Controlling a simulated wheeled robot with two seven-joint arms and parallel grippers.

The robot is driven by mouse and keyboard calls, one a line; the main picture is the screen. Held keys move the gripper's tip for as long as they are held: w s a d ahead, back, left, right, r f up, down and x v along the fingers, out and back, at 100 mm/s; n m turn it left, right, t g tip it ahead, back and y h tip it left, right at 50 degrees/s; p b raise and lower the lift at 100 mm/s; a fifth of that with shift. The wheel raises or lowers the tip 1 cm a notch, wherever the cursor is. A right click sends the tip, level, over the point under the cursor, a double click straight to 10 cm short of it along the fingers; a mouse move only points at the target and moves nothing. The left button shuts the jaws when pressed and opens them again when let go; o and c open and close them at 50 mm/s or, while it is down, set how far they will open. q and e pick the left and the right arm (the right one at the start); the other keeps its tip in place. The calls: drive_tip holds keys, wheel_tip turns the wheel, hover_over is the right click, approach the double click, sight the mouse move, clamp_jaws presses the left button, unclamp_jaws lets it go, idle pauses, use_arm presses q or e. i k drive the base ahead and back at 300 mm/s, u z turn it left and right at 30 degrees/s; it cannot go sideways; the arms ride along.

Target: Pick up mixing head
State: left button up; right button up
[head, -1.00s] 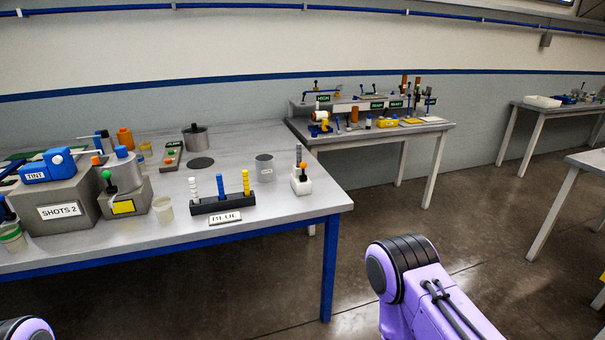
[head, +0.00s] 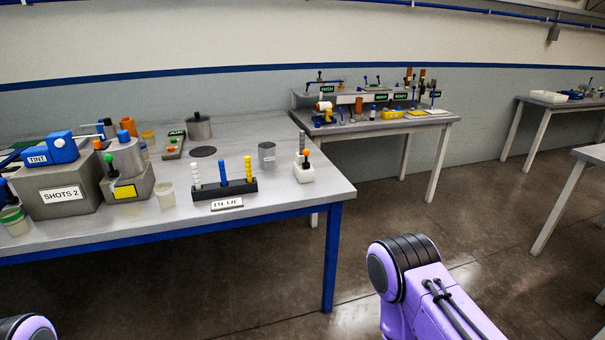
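No object is clearly recognisable as the mixing head, and I cannot tell which item it is. One candidate is the grey ribbed stick in a white block with an orange ball (head: 304,168), at the right end of the near workbench (head: 300,203). Another is the upright tool area on the far bench (head: 440,122), too small to make out. Neither of my grippers is in view; only purple arm parts show at the bottom left and bottom right. Nothing is seen held.
The near bench holds the SHOTS 2 box (head: 62,195), a blue TINT device (head: 50,150), a rack of coloured sticks (head: 224,188), a grey cup (head: 267,156) and a lidded pot (head: 198,126). Open floor (head: 400,215) lies right of it. Another table (head: 550,99) stands at the far right.

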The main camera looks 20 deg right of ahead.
sight(308, 175)
drive_tip(key=k, duration=0.4)
drive_tip(key=z, duration=1.35)
drive_tip(key=i, duration=5.55)
drive_tip(key=u, duration=4.35)
